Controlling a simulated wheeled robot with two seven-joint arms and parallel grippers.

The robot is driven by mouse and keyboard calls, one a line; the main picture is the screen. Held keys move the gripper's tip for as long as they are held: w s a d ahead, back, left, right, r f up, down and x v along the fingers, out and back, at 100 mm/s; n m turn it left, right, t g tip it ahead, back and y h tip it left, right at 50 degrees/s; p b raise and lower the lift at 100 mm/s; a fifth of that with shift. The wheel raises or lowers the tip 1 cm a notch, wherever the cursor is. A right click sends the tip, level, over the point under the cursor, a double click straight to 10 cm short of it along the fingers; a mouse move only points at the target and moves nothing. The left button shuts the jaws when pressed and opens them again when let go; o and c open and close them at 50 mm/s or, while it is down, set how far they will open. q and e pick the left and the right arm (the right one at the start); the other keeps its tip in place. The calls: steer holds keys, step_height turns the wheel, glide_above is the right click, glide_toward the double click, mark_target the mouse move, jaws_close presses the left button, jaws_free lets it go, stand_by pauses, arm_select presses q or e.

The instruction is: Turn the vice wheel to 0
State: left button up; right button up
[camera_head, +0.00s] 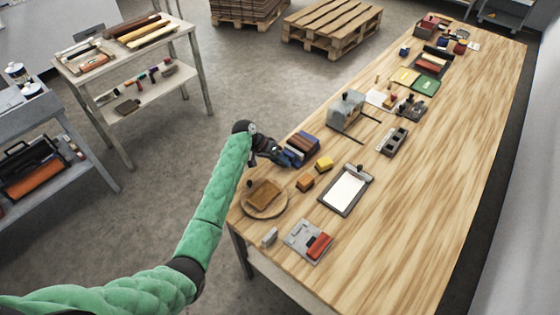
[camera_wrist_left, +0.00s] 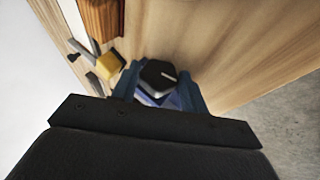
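My left gripper (camera_head: 282,158) is dark and reaches the left edge of the wooden workbench, right at a blue body with brown bars on top (camera_head: 302,147), which appears to be the vice. In the left wrist view a dark, many-sided knob with a white pointer line (camera_wrist_left: 158,76), seemingly the vice wheel, sits between the two blue fingers of my left gripper (camera_wrist_left: 160,92). I cannot tell whether the fingers press on it. Any scale numbers are not readable. My right gripper is not in view.
On the workbench (camera_head: 430,180), yellow (camera_head: 324,163) and orange (camera_head: 305,182) blocks, a clipboard (camera_head: 346,190) and a round board (camera_head: 264,200) lie near the gripper. A grey machine (camera_head: 347,110) stands beyond. The bench's right side is clear.

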arm_select(q)
steer(key=o, duration=0.3)
steer(key=shift+s, duration=0.1)
stand_by(0.3)
